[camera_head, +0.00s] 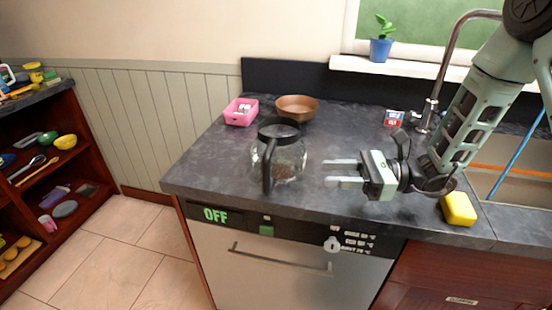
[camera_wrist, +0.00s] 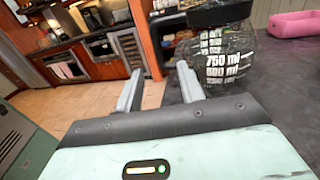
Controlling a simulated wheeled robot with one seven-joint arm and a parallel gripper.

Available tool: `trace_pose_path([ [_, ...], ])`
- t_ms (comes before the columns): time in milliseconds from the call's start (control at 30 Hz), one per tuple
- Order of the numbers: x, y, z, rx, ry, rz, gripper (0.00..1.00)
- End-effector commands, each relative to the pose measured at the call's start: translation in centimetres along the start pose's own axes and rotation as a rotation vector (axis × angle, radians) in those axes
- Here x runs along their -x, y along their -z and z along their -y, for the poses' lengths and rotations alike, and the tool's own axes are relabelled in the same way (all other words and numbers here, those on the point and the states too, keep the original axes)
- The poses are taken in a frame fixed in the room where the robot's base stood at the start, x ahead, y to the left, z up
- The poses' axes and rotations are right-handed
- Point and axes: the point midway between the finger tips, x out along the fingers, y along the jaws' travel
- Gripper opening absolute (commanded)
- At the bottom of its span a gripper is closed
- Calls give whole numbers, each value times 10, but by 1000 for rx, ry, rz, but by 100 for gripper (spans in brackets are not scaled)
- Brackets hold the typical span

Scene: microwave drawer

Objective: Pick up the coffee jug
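The coffee jug (camera_head: 289,158) is a clear glass pot with a black lid and a black handle. It stands upright on the dark countertop (camera_head: 215,163), its handle turned toward the counter's front edge. My gripper (camera_head: 341,170) is just right of the jug, open and empty, with its two fingers pointing left toward it. In the wrist view the jug (camera_wrist: 228,68) shows at the upper right with white volume marks. There my open gripper (camera_wrist: 160,84) has its fingers apart, and the jug lies beyond the right finger, not between them.
A pink basket (camera_head: 241,113) and a brown bowl (camera_head: 297,108) stand behind the jug. A yellow sponge (camera_head: 458,208) lies near the front edge at right. A small box (camera_head: 394,118), a faucet (camera_head: 429,112) and the sink are at the back right. The counter left of the jug is clear.

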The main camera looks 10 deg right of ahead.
Motion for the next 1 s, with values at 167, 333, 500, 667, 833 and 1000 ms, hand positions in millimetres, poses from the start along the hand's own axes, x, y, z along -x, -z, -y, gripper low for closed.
trace_pose_path([
  [167, -40, -3, -2, 1, -8, -1, 39],
  [333, -73, -2, -3, 1, -8, -2, 39],
  [500, -91, -1, -2, 2, -6, -2, 39],
  [667, -101, -3, -3, 3, -7, -2, 39],
  [833, -126, -8, -8, 1, -10, -3, 39],
  [1000, -144, -5, -7, 2, -6, -2, 39],
])
